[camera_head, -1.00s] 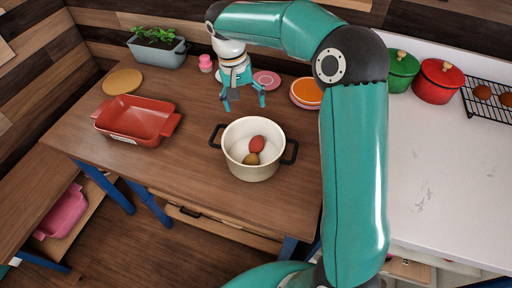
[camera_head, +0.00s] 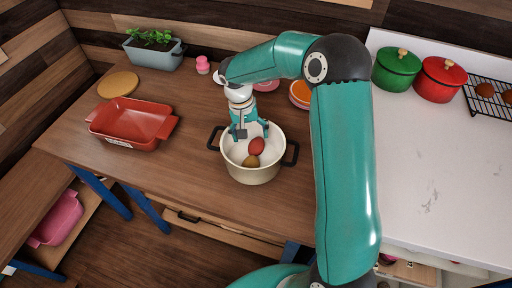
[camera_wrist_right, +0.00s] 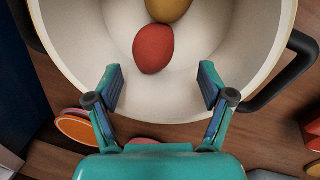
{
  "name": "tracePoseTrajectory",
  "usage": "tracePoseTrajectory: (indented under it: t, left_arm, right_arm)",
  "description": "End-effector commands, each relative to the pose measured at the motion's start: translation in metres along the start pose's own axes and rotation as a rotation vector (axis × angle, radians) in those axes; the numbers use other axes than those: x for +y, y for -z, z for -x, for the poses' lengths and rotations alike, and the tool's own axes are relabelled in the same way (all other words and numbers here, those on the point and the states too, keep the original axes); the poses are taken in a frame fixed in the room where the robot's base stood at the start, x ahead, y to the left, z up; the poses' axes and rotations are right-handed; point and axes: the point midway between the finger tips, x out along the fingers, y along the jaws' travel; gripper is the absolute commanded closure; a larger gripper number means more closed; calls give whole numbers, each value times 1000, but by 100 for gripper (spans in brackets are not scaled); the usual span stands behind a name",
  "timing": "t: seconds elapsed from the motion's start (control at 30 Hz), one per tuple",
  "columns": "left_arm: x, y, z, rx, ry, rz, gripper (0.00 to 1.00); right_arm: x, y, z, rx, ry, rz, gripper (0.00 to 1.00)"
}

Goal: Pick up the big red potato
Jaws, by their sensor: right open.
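The big red potato (camera_head: 257,146) lies inside a cream pot (camera_head: 252,175) with dark handles on the wooden table. A brown-yellow potato (camera_head: 251,161) lies against it on the near side. My right gripper (camera_head: 250,135) is over the pot's far part, fingers pointing down. In the right wrist view the open fingers (camera_wrist_right: 160,88) stand apart with nothing between them. There the red potato (camera_wrist_right: 153,48) lies just beyond the fingertips, roughly centred, and the yellow potato (camera_wrist_right: 168,8) is cut by the top edge. My left gripper is not in view.
A red baking dish (camera_head: 132,125) and a round wooden board (camera_head: 118,84) are at the left. A planter (camera_head: 154,53) stands at the back. Orange plates (camera_head: 301,92) lie behind the pot. Green (camera_head: 395,68) and red (camera_head: 439,79) lidded pots stand on the white counter.

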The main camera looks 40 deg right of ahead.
Motion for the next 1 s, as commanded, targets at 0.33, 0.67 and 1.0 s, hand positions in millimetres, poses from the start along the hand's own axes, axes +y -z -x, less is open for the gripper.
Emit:
tracePoseTrajectory:
  t: [0.33,0.67,1.0]
  left_arm:
    - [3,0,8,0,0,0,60]
    - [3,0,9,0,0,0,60]
    - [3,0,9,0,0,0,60]
  right_arm:
    - [9,-1,-37,-5,-2,-1,19]
    - [8,0,-54,0,1,-1,19]
    - [8,0,-53,-1,0,-2,62]
